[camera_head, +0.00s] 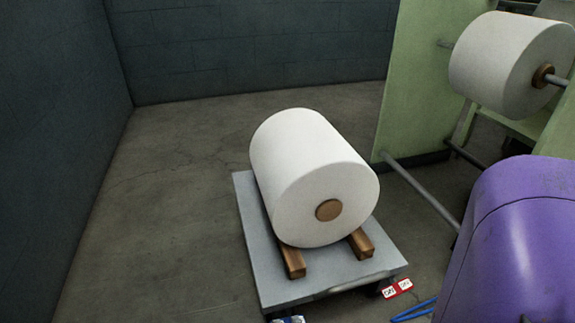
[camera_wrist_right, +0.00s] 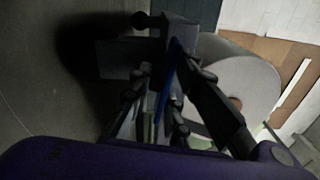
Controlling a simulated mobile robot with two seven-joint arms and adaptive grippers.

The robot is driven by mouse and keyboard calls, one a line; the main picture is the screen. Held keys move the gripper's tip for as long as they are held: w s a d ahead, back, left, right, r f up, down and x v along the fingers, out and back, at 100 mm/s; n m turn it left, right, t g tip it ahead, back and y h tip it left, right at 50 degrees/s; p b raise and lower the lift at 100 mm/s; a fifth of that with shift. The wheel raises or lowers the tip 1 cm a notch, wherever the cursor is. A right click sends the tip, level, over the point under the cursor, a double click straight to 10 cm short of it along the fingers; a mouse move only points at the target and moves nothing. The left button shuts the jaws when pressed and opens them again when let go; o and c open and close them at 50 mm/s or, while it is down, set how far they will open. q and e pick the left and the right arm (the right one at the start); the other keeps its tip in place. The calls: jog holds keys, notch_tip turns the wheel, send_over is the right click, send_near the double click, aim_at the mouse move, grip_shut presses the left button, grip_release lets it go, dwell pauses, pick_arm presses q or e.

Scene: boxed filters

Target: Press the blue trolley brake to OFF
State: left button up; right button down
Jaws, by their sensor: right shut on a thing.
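A grey trolley (camera_head: 258,247) stands on the floor in the head view, carrying a large white roll. By its front right corner is a small red and white label (camera_head: 397,288), too small to read surely. Thin blue bars (camera_head: 413,311) show below the label, partly cut by the frame and my purple arm; they look like the trolley brake. In the dark right wrist view my right gripper (camera_wrist_right: 168,88) is shut on a thin blue bar (camera_wrist_right: 166,82). The brake's position cannot be told. My left gripper is not in view.
The white roll (camera_head: 308,165) rests on two wooden blocks (camera_head: 292,262) on the trolley. A green machine frame (camera_head: 425,75) with a second white roll (camera_head: 502,62) stands at the right. The floor left of the trolley is clear up to the dark walls.

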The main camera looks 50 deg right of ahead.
jog(key=shift+m, duration=0.6)
jog(key=c, duration=1.6)
grip_release()
jog(key=shift+c, duration=0.2)
jog(key=v, duration=0.7)
jog(key=shift+s, duration=0.25)
jog(key=shift+a, duration=0.15)
